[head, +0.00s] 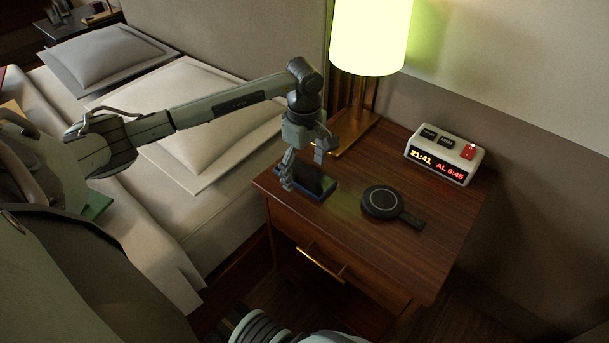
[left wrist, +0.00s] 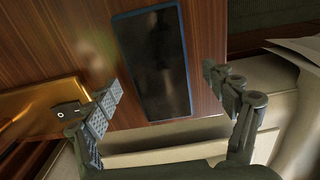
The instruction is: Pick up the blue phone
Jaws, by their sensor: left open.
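The blue phone (head: 322,196) lies flat near the left edge of the wooden nightstand, partly hidden by my left gripper (head: 305,169). In the left wrist view the phone (left wrist: 155,62) shows a dark screen with a thin blue rim. My left gripper (left wrist: 163,86) is open and empty there, with one finger on each side of the phone's near part. The fingers appear apart from the phone; the exact height above it is hard to tell. My right gripper is not in view.
On the nightstand (head: 420,262) are a round black charging pad (head: 382,202), a digital alarm clock (head: 445,157) and a lit lamp (head: 369,35) with a brass base (left wrist: 40,102). The bed with pillows (head: 200,113) is at the left. A drawer handle (head: 320,264) juts out in front.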

